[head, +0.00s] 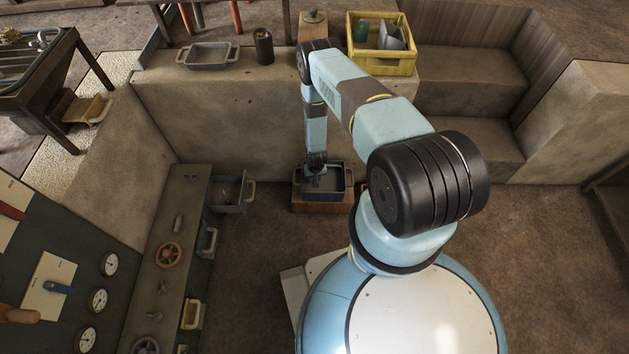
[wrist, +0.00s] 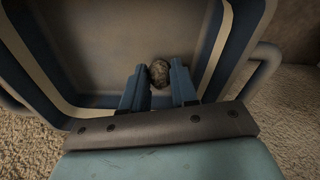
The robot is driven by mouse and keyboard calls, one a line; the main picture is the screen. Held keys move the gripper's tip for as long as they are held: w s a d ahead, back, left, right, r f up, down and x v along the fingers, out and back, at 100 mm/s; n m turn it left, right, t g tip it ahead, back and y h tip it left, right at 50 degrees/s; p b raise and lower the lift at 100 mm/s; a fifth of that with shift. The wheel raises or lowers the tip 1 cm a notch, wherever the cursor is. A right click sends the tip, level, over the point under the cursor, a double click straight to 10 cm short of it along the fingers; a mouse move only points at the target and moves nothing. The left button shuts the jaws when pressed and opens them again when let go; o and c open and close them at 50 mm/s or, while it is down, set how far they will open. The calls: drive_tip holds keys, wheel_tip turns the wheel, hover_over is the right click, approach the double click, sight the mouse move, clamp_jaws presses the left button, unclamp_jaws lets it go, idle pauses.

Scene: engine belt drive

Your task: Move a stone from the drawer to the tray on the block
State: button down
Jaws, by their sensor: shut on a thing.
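The tray (head: 341,183) is a dark blue-grey pan with handles on a wooden block (head: 322,208). It fills much of the wrist view, with its pale inside and blue rim (wrist: 232,50). My gripper (head: 316,181) reaches down into the left part of the tray. In the wrist view its blue fingers (wrist: 158,88) are shut on a rough grey stone (wrist: 159,72), over the tray floor. I cannot tell whether the stone touches the floor. The open drawer (head: 230,193) sticks out of the cabinet left of the block, with something small inside.
The cabinet (head: 168,250) carries handwheels on top and other handled drawers on its side. A ledge behind holds another grey tray (head: 208,56), a dark can (head: 263,46) and a yellow crate (head: 382,59). Bare floor lies between the drawer and the block.

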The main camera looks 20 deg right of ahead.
wheel_tip(320, 180, down, 2)
drive_tip(key=shift+s+f, duration=0.1)
drive_tip(key=c, duration=0.9)
unclamp_jaws()
drive_tip(key=shift+o, duration=0.2)
wheel_tip(320, 180, up, 12)
drive_tip(key=s, duration=0.1)
drive_tip(key=shift+s, duration=0.2)
